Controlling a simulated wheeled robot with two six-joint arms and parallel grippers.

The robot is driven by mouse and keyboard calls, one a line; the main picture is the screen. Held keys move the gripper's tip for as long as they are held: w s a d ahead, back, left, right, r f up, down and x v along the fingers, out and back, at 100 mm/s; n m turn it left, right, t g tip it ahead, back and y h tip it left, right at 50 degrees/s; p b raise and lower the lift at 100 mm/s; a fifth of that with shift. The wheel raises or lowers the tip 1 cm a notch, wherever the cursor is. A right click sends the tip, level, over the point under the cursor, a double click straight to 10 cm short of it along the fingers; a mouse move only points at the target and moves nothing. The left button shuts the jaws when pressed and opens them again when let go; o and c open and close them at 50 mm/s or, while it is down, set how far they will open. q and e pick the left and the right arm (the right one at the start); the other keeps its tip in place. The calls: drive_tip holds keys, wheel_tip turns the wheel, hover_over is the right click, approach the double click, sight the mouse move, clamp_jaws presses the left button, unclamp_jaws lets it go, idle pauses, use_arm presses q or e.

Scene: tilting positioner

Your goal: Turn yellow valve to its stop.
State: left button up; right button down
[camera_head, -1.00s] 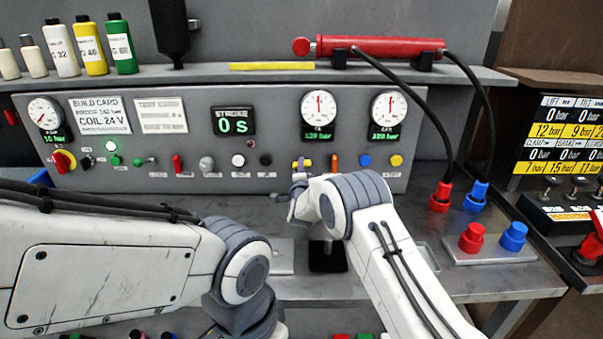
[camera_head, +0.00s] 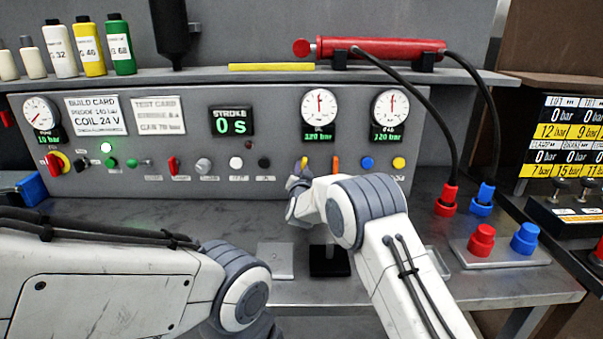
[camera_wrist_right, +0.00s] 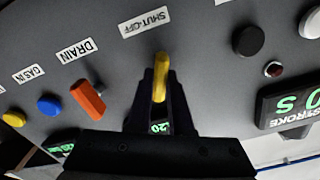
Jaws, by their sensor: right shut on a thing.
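An orange handle (camera_wrist_right: 88,99) and a blue knob (camera_wrist_right: 50,105) are close beside the yellow valve. Two gauges (camera_head: 319,107) (camera_head: 389,108) are above it. Red and blue couplings (camera_head: 481,240) (camera_head: 525,238) stand on the bench at right.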

drive_tip(key=n, duration=0.4)
drive_tip(key=shift+f+n, duration=0.1)
drive_tip(key=shift+n, duration=0.2)
idle(0.3)
drive_tip(key=c, duration=0.8)
unclamp_jaws()
drive_tip(key=s+b, duration=0.2)
drive_tip(key=s, duration=0.8)
drive_tip(key=shift+s, duration=0.25)
